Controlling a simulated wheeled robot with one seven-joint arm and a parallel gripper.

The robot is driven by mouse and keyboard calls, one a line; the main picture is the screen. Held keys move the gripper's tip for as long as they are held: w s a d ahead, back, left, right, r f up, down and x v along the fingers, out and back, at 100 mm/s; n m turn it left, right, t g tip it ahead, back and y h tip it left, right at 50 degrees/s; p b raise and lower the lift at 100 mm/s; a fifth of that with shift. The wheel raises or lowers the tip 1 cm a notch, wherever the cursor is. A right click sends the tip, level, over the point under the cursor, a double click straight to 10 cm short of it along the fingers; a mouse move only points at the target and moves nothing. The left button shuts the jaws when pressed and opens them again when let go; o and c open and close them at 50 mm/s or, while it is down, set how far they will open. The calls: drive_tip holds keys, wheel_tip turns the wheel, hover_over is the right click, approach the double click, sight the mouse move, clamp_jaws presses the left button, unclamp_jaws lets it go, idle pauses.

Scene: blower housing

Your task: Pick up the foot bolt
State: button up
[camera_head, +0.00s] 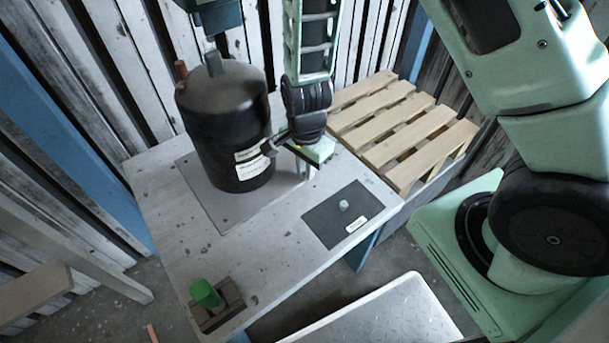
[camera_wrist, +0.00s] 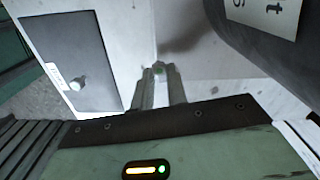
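A small grey bolt-like piece (camera_head: 343,205) stands on a dark mat with a white label, on the table's right part; it also shows in the wrist view (camera_wrist: 77,84). The label is too small to read, so I cannot tell if this is the foot bolt. My gripper (camera_head: 306,172) points down beside the black housing (camera_head: 222,125), at its right, apart from the mat.
The black housing stands on a grey plate (camera_head: 215,208) on the table (camera_head: 180,235). A green cylinder (camera_head: 205,293) sits in a dark holder at the table's front corner. A wooden slatted pallet (camera_head: 395,125) is at the right. Bare tabletop lies between plate and mat.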

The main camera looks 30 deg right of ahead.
idle(0.3)
wheel_tip(320, 180, up, 18)
drive_tip(key=p, duration=0.7)
